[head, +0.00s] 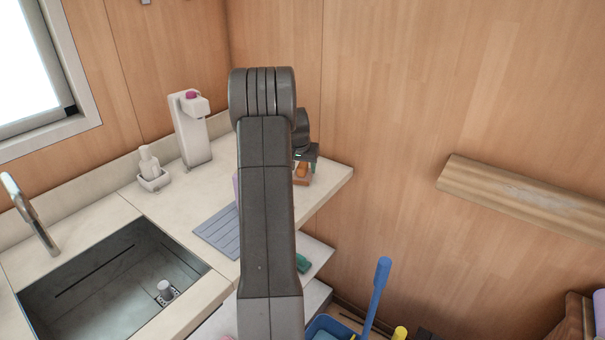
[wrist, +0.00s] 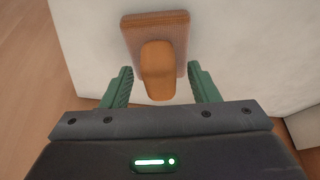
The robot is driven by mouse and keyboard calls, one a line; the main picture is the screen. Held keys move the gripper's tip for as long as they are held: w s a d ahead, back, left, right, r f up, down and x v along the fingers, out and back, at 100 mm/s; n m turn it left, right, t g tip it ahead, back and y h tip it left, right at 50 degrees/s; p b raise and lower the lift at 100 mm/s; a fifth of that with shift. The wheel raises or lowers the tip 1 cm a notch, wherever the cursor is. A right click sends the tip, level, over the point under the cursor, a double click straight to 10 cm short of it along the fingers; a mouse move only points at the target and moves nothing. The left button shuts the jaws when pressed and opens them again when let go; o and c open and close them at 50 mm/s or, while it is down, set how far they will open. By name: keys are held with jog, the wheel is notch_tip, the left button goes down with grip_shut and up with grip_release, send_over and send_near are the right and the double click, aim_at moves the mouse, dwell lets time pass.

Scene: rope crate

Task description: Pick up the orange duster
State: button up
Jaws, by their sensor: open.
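The orange duster (wrist: 158,82) lies on the pale counter, an orange rounded grip on a brown ribbed rectangular block. In the head view the duster (head: 302,171) is near the counter's right corner, partly hidden by my gripper. My gripper (wrist: 160,69) is open and empty, with one green finger on each side of the orange grip. There is a gap between each finger and the grip. In the head view my gripper (head: 305,158) is just above the duster, mostly behind my arm.
The counter (head: 335,176) ends just right of the duster. A grey ribbed mat (head: 217,232) and a sink (head: 105,285) are to the left. A white dispenser (head: 190,130) stands at the back. A blue bucket (head: 325,325) with a blue-handled tool (head: 377,295) is below.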

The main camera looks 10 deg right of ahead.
jog(key=c, duration=1.2)
